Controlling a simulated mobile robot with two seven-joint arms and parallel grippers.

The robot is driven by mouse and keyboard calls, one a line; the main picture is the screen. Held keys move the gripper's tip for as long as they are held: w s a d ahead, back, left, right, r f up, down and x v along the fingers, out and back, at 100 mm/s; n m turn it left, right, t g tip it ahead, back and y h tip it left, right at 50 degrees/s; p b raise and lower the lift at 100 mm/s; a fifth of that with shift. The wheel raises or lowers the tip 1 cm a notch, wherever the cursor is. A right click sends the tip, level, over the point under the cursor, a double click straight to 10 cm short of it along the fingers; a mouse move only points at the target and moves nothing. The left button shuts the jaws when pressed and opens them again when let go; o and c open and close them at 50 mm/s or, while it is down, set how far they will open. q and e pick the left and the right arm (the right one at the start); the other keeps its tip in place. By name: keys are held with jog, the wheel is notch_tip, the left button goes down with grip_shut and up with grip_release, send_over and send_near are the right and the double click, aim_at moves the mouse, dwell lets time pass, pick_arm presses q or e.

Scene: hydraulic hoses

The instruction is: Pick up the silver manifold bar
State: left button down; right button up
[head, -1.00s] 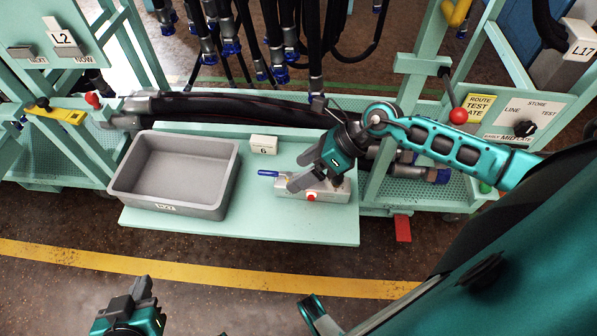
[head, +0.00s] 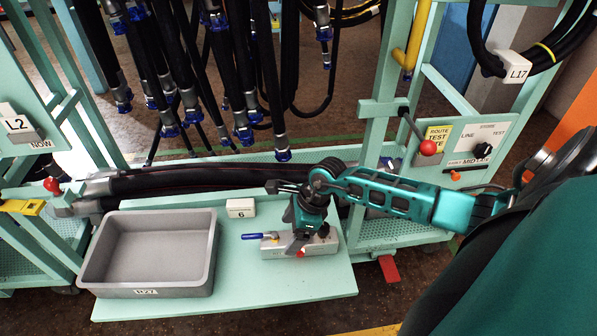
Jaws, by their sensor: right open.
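The silver manifold bar (head: 276,250) lies on the pale green shelf (head: 228,291), to the right of the grey bin. It has a blue lever handle on its left part and a red knob on its front. My right gripper (head: 298,246) points down over the bar's middle, with its fingers open at the bar. The fingers and wrist hide part of the bar's top, and I cannot tell whether they touch it. My left gripper does not show.
A grey bin (head: 147,292) labelled B27 stands empty on the shelf at left. A small block marked 6 (head: 241,208) sits behind the bar. Thick black hoses (head: 190,182) run along the back, and more hang above. A red pedal (head: 388,269) sticks out at right.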

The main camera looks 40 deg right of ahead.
aim_at(286, 238)
jog(key=b+x, duration=0.1)
jog(key=x, duration=0.5)
jog(key=shift+w, duration=0.15)
jog(key=shift+r, duration=0.1)
jog(key=c, duration=1.4)
